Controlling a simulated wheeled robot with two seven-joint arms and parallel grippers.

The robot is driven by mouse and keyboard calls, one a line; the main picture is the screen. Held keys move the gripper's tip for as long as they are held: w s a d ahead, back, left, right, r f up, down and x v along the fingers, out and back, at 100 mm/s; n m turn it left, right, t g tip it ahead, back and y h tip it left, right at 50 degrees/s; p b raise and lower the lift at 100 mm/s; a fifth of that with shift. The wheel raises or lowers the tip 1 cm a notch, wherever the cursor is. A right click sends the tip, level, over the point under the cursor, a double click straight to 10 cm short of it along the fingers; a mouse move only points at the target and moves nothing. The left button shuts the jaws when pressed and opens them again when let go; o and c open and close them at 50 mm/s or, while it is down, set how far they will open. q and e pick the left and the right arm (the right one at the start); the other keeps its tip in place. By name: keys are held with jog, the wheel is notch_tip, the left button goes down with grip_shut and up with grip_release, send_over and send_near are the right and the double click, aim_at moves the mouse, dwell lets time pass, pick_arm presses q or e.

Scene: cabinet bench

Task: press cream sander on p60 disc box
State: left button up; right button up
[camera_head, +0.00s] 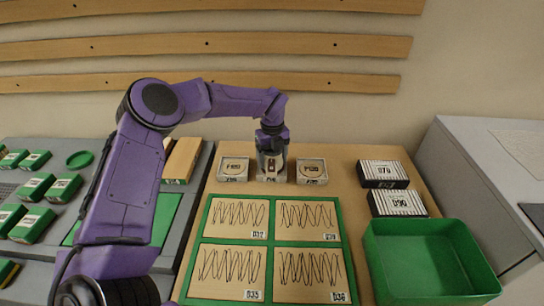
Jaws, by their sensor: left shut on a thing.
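My left gripper (271,152) reaches down from above at the back of the bench, between two small pale boxes. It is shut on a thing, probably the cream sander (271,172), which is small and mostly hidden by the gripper. The left pale box (233,169) and the right pale box (311,171) have printed labels too small to read surely, so I cannot tell which is the p60 disc box. The gripper stands in the gap between them. My right gripper is not in view.
A green-framed board (272,243) with several scribbled panels lies in front. A green bin (428,262) stands at right, below two black-and-white boxes (384,174) (398,203). Green boxes (36,187) fill the left. A grey cabinet (470,180) borders the right.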

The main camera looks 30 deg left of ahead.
pick_arm(q)
jog(key=shift+w+r+p, duration=0.1)
jog(key=shift+r+p, duration=1.6)
jog(key=shift+r, duration=1.8)
jog(key=shift+f, duration=0.1)
